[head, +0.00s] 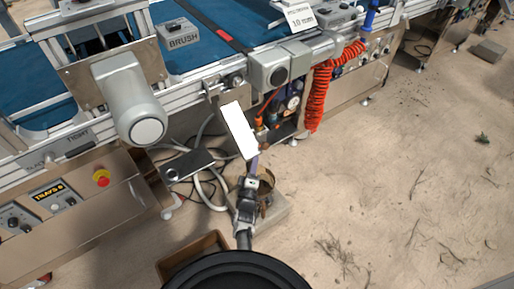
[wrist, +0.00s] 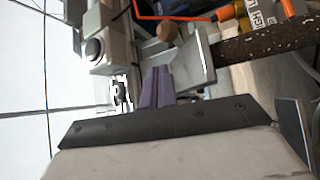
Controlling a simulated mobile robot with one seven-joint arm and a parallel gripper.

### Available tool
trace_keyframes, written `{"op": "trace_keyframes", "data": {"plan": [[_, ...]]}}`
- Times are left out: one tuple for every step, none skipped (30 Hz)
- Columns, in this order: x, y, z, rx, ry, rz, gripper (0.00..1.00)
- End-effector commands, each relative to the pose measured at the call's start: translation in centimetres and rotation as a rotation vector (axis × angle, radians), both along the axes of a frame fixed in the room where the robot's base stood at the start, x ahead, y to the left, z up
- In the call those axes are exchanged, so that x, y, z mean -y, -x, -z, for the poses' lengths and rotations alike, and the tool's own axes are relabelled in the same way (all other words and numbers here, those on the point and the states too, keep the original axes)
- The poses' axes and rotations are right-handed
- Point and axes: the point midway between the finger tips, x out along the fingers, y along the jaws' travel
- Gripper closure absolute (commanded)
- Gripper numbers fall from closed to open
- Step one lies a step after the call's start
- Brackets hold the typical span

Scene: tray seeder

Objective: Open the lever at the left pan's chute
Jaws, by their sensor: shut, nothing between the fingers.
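My gripper (head: 254,165) is at the lower middle of the head view, below the conveyor's side. Its purple fingers are together and empty, as the wrist view also shows (wrist: 157,88). In the wrist view a brown round knob (wrist: 167,31) stands just beyond the fingertips, beside a grey metal plate (wrist: 203,58). The knob may be the lever's end, but I cannot tell for sure. The fingers look close to the plate; contact cannot be told. I cannot make out the left pan or its chute in either view.
The conveyor with a blue belt (head: 205,50) runs across the top. A grey motor (head: 128,95), a white panel (head: 239,131) and a coiled red hose (head: 319,95) are nearby. Cables lie near my arm. A dark speckled bar (wrist: 265,41) crosses the wrist view's right. Floor at right is mostly clear.

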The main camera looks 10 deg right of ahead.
Motion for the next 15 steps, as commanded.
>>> {"op": "trace_keyframes", "data": {"plan": [[-0.5, 1.1, -0.6, -0.002, 0.0, -0.001, 1.0], [-0.7, 1.7, -0.5, -0.002, -0.001, 0.0, 1.0], [-1.0, 2.3, -0.5, -0.001, 0.0, 0.0, 1.0], [-1.2, 2.8, -0.4, -0.001, 0.001, 0.0, 1.0], [-1.4, 3.3, -0.4, -0.001, 0.001, 0.0, 1.0], [-1.6, 3.7, -0.3, 0.0, 0.001, 0.0, 1.0], [-1.7, 4.1, -0.3, 0.0, 0.001, 0.0, 1.0], [-1.8, 4.4, -0.2, 0.001, 0.001, 0.0, 1.0], [-2.0, 4.7, -0.2, 0.001, 0.002, 0.001, 1.0], [-2.1, 4.8, -0.2, 0.002, 0.001, 0.0, 1.0], [-2.1, 4.9, -0.2, 0.003, 0.001, 0.001, 1.0], [-2.2, 5.1, -0.2, 0.003, 0.001, 0.0, 1.0], [-2.2, 5.1, -0.2, 0.003, 0.001, 0.0, 1.0], [-2.2, 5.2, -0.1, 0.003, 0.001, 0.0, 1.0], [-2.3, 5.2, -0.1, 0.003, 0.001, 0.0, 1.0]]}}
